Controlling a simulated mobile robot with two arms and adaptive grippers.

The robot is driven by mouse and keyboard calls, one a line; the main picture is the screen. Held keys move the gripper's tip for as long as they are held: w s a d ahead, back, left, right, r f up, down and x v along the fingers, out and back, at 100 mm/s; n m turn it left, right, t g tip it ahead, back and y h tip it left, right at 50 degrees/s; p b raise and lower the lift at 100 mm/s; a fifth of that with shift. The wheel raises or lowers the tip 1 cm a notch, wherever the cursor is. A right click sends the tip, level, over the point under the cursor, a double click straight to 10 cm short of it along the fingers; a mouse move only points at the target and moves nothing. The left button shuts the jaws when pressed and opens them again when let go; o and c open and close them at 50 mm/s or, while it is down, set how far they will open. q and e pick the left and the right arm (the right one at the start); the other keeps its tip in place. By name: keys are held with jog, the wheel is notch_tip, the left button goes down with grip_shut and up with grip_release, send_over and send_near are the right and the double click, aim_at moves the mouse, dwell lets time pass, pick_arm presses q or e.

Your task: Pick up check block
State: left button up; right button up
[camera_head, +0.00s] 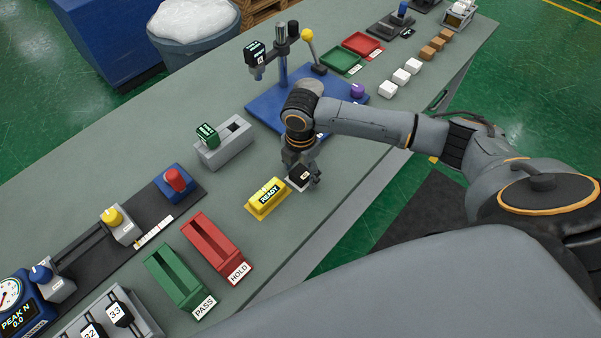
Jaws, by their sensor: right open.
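No thing in view is plainly marked as the check block. A small dark block with a white label (299,176) shows at my right gripper (304,179), low over the near edge of the table; I cannot tell whether it lies between the fingers or just beneath them. My right gripper is open and points down, just right of a yellow piece labelled READY (266,197). Two dark blocks numbered 32 and 33 (120,314) sit in a grey rack at the lower left. My left gripper is not in view.
A green PASS tray (175,278) and a red HOLD tray (212,247) lie left of the gripper. A blue-based press (262,108) stands behind my right arm. White blocks (401,77) lie farther back. The grey-green table (330,190) is bare right of the gripper.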

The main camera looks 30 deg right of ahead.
jog(key=c, duration=1.3)
jog(key=shift+o, duration=0.2)
jog(key=shift+r, duration=0.1)
